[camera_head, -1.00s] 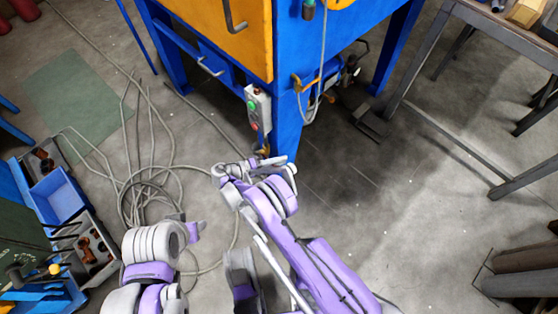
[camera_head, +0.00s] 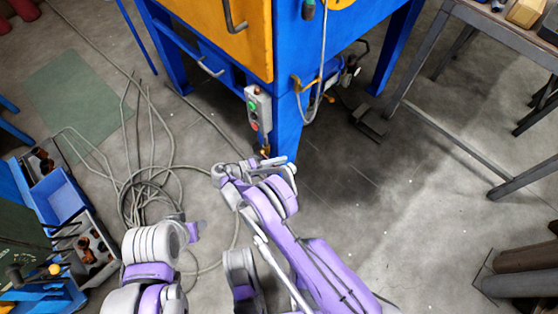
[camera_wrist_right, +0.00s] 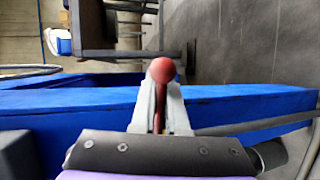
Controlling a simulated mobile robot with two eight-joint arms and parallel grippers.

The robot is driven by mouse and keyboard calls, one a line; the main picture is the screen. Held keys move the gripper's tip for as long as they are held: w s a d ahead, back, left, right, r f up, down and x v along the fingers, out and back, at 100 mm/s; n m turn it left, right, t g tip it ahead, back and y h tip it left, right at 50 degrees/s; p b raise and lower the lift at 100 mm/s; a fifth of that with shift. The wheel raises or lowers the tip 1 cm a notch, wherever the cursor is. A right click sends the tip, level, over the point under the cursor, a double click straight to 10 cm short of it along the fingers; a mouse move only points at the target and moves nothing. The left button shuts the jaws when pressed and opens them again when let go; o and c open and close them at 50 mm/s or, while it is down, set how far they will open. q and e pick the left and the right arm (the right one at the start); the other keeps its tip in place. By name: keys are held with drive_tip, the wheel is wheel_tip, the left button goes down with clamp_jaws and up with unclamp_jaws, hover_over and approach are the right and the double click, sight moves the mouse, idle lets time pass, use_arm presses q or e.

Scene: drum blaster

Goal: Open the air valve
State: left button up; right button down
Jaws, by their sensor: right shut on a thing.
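The air valve shows in the head view as a small brass-coloured piece (camera_head: 264,151) low on the blue cabinet's front leg. In the right wrist view its handle is a red lever with a round red knob (camera_wrist_right: 162,70). My right gripper (camera_wrist_right: 160,105) is shut on this red lever, with the grey fingers on both sides and the knob standing out beyond their tips. In the head view the right gripper (camera_head: 258,160) is at the foot of the leg, and the arm partly hides the valve.
The blue cabinet leg (camera_head: 286,120) stands right behind the gripper. A grey control box (camera_head: 258,108) with buttons hangs above it. A grey hose (camera_head: 137,185) lies coiled on the floor at left. A metal-framed table (camera_head: 430,60) stands at right.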

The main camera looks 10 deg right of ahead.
idle(0.5)
drive_tip(key=m, duration=0.1)
drive_tip(key=f+m+y, duration=0.1)
drive_tip(key=f+m+t+y, duration=0.1)
drive_tip(key=shift+w+a+f, duration=0.2)
drive_tip(key=shift+w+a, duration=0.1)
drive_tip(key=shift+w, duration=0.05)
drive_tip(key=c, duration=0.9)
unclamp_jaws()
drive_tip(key=p+v, duration=0.2)
drive_tip(key=v, duration=0.8)
drive_tip(key=shift+s+a+r, duration=0.1)
drive_tip(key=shift+a, duration=0.25)
